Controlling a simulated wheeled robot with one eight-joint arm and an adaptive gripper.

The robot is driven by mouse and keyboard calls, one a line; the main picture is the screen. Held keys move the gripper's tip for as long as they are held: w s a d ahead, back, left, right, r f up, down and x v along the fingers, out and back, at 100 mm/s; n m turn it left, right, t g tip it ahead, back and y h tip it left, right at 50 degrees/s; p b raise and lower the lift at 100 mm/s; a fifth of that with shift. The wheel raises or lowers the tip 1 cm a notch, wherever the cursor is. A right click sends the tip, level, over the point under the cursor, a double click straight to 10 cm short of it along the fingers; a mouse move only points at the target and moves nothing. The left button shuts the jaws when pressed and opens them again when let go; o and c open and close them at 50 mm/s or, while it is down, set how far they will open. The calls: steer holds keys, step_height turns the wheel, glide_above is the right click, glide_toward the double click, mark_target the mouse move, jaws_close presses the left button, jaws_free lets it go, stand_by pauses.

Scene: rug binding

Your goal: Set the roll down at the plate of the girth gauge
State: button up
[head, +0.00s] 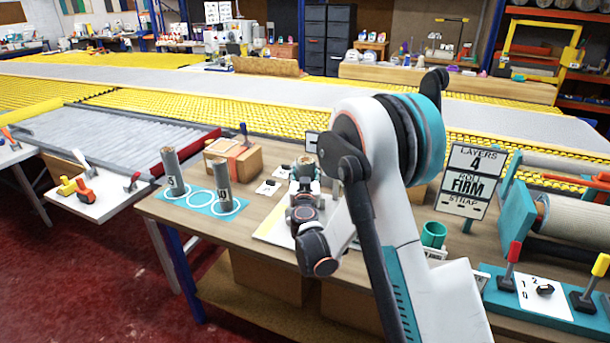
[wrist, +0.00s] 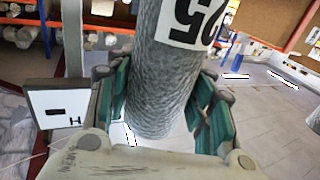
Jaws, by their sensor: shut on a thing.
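My gripper (wrist: 165,115) is shut on a grey carpet-like roll (wrist: 160,85), its green-padded fingers on both sides. The roll carries a white label with large dark digits, and its lower end shows between the fingers. In the head view my gripper (head: 305,185) is over the workbench, and only the top of the held roll (head: 306,160) shows above it. A pale plate with a yellow edge (head: 268,232) lies below and beside my gripper, partly hidden by my arm; it appears to be the gauge's plate. I cannot tell whether the roll touches it.
Two grey rolls (head: 173,172) (head: 223,184) stand on a blue mat (head: 200,200) with white rings, left of my gripper. A cardboard box (head: 233,158) is behind them. A teal cup (head: 433,235) and a layers sign (head: 468,180) stand right of my arm.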

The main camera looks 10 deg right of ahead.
steer(key=shift+f, duration=0.1)
steer(key=o, duration=1.1)
steer(key=shift+o, duration=0.2)
